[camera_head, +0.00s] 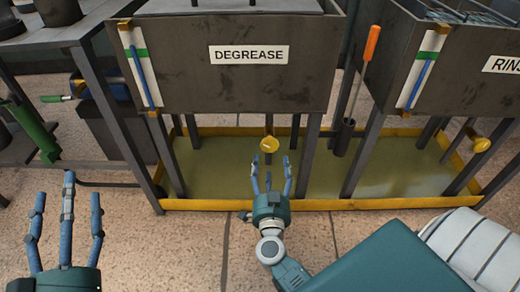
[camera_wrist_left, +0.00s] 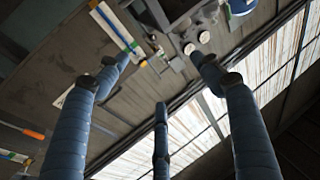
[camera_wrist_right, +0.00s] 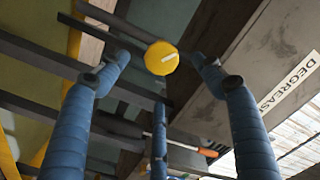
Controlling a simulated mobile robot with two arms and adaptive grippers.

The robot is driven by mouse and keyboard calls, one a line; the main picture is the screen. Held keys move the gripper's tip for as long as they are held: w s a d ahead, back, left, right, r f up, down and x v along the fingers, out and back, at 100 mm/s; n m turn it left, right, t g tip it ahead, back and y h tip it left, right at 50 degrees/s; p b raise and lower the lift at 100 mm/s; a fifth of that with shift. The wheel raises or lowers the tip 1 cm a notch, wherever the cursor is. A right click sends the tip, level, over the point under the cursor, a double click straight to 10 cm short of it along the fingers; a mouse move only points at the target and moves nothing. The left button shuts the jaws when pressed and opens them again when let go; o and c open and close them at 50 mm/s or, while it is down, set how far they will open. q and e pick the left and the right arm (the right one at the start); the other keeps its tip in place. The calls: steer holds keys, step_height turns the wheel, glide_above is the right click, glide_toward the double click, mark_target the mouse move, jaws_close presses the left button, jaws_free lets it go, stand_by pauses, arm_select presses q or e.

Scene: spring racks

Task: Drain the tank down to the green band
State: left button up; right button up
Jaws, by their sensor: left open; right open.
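The dark tank labelled DEGREASE (camera_head: 188,75) stands in the middle of the head view. Its white gauge (camera_head: 131,68) on the left corner has a green band (camera_head: 141,53), and the blue column (camera_head: 146,82) reaches a little above that band. A yellow round valve knob (camera_head: 269,144) sits below the tank. My right gripper (camera_head: 271,172) is open just in front of the knob. In the right wrist view the knob (camera_wrist_right: 161,58) shows between the spread fingertips, with a pale line on its face; contact is unclear. My left gripper (camera_head: 68,205) is open and empty at lower left.
A tank with a partly cut-off RIN label (camera_head: 465,85) stands at right with its own gauge and yellow knob (camera_head: 482,144). A yellow-rimmed tray (camera_head: 330,204) lies beneath both. An orange-handled tool (camera_head: 371,45) hangs between them. A green-handled item (camera_head: 52,98) is at left.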

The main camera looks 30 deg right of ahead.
mark_target(269, 149)
steer(key=b+x, duration=0.2)
steer(key=x, duration=0.6)
steer(key=shift+w+d, duration=0.1)
steer(key=shift+w, duration=0.25)
arm_select(q)
steer(key=s+r+t+h, duration=0.2)
steer(key=s+r+t, duration=0.4)
steer(key=r, duration=0.5)
arm_select(e)
steer(key=shift+w+d, duration=0.2)
steer(key=shift+w, duration=0.15)
arm_select(q)
steer(key=shift+s+a, duration=0.1)
arm_select(e)
steer(key=c, duration=1.2)
steer(key=shift+a+m+p, duration=0.1)
steer(key=shift+m+p, duration=0.8)
steer(key=shift+p, duration=0.1)
arm_select(q)
steer(key=w+f+g+y, duration=0.1)
steer(key=w+f+g, duration=0.4)
steer(key=f, duration=0.5)
steer(key=shift+w+d+y, duration=0.2)
steer(key=shift+w+y, duration=0.2)
steer(key=shift+w, duration=0.1)
